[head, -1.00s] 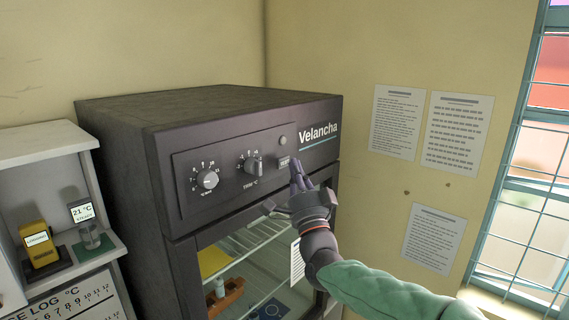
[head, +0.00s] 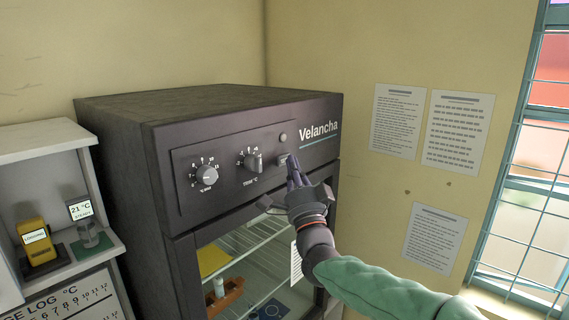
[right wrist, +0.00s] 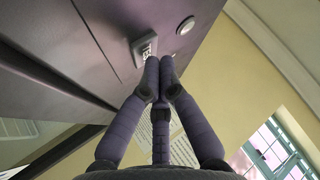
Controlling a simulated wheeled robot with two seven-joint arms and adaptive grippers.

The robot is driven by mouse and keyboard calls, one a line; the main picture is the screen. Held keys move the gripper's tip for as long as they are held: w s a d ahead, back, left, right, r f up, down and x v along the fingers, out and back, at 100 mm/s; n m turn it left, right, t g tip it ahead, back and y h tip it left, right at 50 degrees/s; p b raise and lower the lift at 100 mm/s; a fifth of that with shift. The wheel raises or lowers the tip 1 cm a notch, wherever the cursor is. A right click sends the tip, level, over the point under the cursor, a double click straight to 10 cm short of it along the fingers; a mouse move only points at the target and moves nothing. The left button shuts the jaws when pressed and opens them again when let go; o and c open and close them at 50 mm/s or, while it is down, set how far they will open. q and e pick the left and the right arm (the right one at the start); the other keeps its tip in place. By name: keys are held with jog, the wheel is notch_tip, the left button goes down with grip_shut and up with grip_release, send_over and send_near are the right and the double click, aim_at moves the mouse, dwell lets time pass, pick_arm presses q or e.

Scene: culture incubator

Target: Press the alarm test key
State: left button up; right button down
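In the right wrist view the fingertips (right wrist: 159,66) lie just beside the lower right edge of the key (right wrist: 143,47). I cannot tell whether they touch it. My left gripper is not in view.
Two dials, the left one (head: 207,174) and the right one (head: 254,162), sit left of the key. A glass door below shows wire shelves (head: 250,245). A white shelf unit (head: 45,150) with small instruments stands at left. Paper sheets (head: 397,120) hang on the wall at right.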

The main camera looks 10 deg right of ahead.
jog(key=shift+w+a+r+b, duration=0.1)
jog(key=shift+w+a+b, duration=0.1)
jog(key=shift+b, duration=0.15)
dwell(0.7)
dwell(0.4)
jog(key=shift+s+d+f+b, duration=0.2)
jog(key=shift+s+d+b, duration=0.2)
jog(key=shift+b, duration=0.45)
jog(key=shift+s+d+r, duration=0.1)
jog(key=shift+s+r, duration=0.05)
jog(key=shift+s, duration=0.05)
jog(key=s+d+b, duration=0.1)
jog(key=s+b, duration=0.1)
jog(key=s+d+b, duration=0.2)
jog(key=b, duration=0.1)
